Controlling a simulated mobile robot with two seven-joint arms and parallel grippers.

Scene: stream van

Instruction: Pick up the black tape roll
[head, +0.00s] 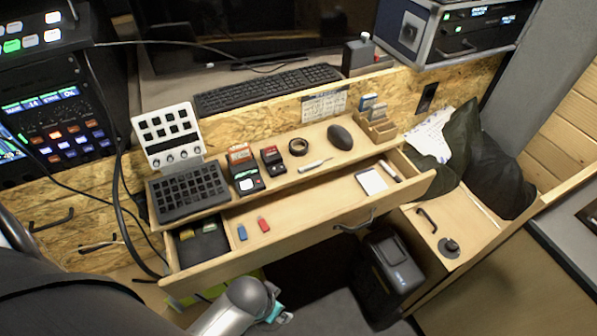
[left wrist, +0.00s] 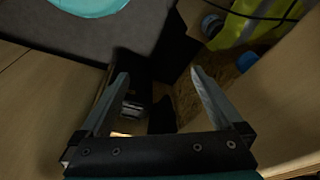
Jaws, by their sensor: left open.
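The black tape roll (head: 298,146) lies flat on the narrow wooden shelf above the open drawer, between small card-like boxes and a black mouse. My left arm comes in at the bottom left of the head view, low in front of the drawer and well away from the roll. Its fingers are not clear there. In the left wrist view my left gripper (left wrist: 158,78) is open, with nothing between its fingers. The tape roll is not in that view. My right gripper is in neither view.
The open drawer (head: 310,211) holds a red and a blue stick, a white pad and a dark tray. A keypad (head: 188,191), a pen (head: 315,165) and a mouse (head: 340,137) share the shelf. A yellow vest (left wrist: 250,22) lies low down. A black bin (head: 392,268) stands below.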

